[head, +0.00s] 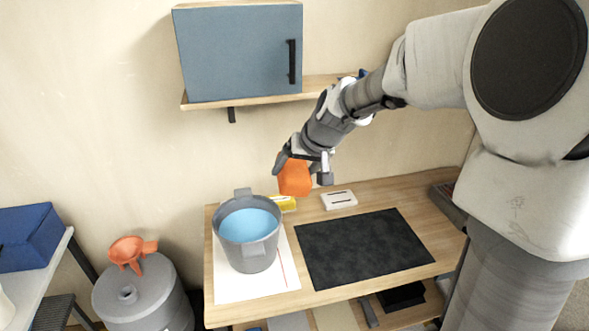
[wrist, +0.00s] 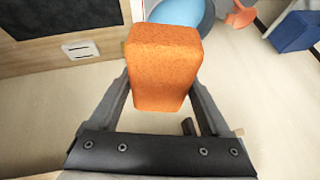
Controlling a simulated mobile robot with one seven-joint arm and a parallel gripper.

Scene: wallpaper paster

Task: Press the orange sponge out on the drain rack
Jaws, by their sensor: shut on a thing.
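My gripper (head: 305,172) is shut on the orange sponge (head: 294,178), a block held in the air above the back of the table, to the right of and above the bucket. In the wrist view the sponge (wrist: 163,65) sits between the two fingers (wrist: 160,95). A small white slotted piece (head: 339,199) lies flat on the table, right of the sponge; it also shows in the wrist view (wrist: 80,50). I cannot tell whether this is the drain rack. A dark tray-like thing (head: 446,203) at the table's right end is partly hidden by my arm.
A grey bucket (head: 249,254) of blue liquid stands on white paper (head: 284,287) at the table's left. A yellow item (head: 283,203) lies behind it. A black mat (head: 362,247) covers the middle. A wall shelf (head: 260,97) bears a blue cabinet (head: 240,50) above.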

